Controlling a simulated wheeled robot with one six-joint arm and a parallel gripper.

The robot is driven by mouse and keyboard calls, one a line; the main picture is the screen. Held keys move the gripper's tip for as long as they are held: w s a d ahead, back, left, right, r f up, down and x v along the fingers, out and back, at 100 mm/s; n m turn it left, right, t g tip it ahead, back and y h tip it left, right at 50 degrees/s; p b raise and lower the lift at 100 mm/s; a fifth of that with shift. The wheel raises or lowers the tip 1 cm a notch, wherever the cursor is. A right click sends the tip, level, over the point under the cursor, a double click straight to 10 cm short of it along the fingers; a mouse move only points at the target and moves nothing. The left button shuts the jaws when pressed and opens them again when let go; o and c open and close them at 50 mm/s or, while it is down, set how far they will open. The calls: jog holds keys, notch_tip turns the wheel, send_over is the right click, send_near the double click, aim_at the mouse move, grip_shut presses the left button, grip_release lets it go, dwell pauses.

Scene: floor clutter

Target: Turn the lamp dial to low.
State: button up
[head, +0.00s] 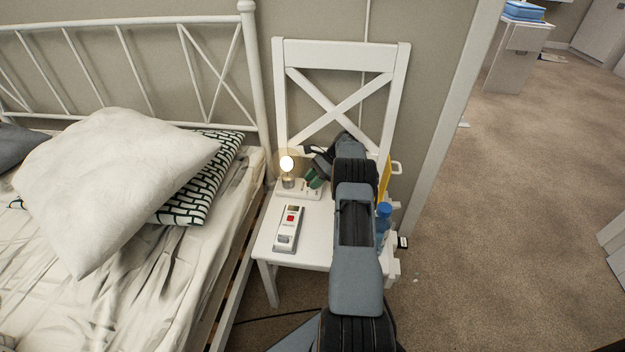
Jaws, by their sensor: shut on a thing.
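The lamp (288,178) stands on the seat of a white chair beside the bed. Its bare bulb (287,163) is lit. Its white base (296,193) reaches right, under my gripper (314,179). My arm reaches over the chair from the front, and the gripper's fingers point down and left onto the right part of the base. The gripper is shut on the lamp dial, which the fingers hide. The dial's setting cannot be read.
A grey-white device with a red button (288,228) lies on the front of the chair seat (262,246). A blue bottle (383,216) and a yellow item (385,178) stand right of my arm, partly hidden. The bed (150,285) is at left. Carpet at right is mostly clear.

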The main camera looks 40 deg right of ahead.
jog(key=shift+n+g, duration=0.3)
dwell(0.4)
jog(key=o, duration=0.6)
jog(key=shift+c, duration=0.2)
